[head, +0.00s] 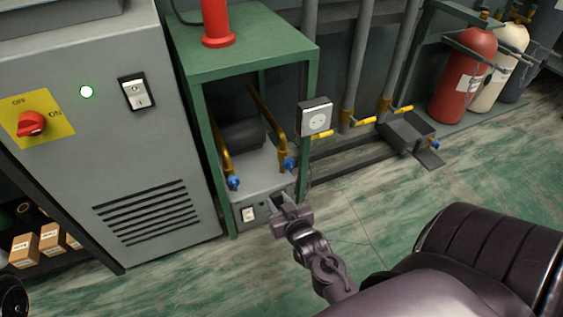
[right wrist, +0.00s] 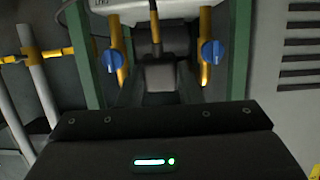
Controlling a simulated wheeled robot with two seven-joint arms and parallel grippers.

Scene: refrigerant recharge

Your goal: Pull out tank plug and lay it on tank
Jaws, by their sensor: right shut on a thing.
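The tank (head: 272,177) is a low grey unit inside a green frame in the head view, with yellow pipes and blue valve knobs. My right gripper (head: 284,204) is at the tank's front right edge, shut on what appears to be the tank plug. The white wall socket (head: 317,121) on the frame's right post looks empty. In the right wrist view the blue knobs (right wrist: 212,53) show beyond the dark gripper body. My left gripper is not in view.
A red cylinder (head: 216,22) stands on the green frame (head: 245,52). A grey cabinet (head: 150,165) with a red switch is on the left. Yellow-handled pipes (head: 362,60) and gas cylinders (head: 463,75) are on the right. The floor in front is clear.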

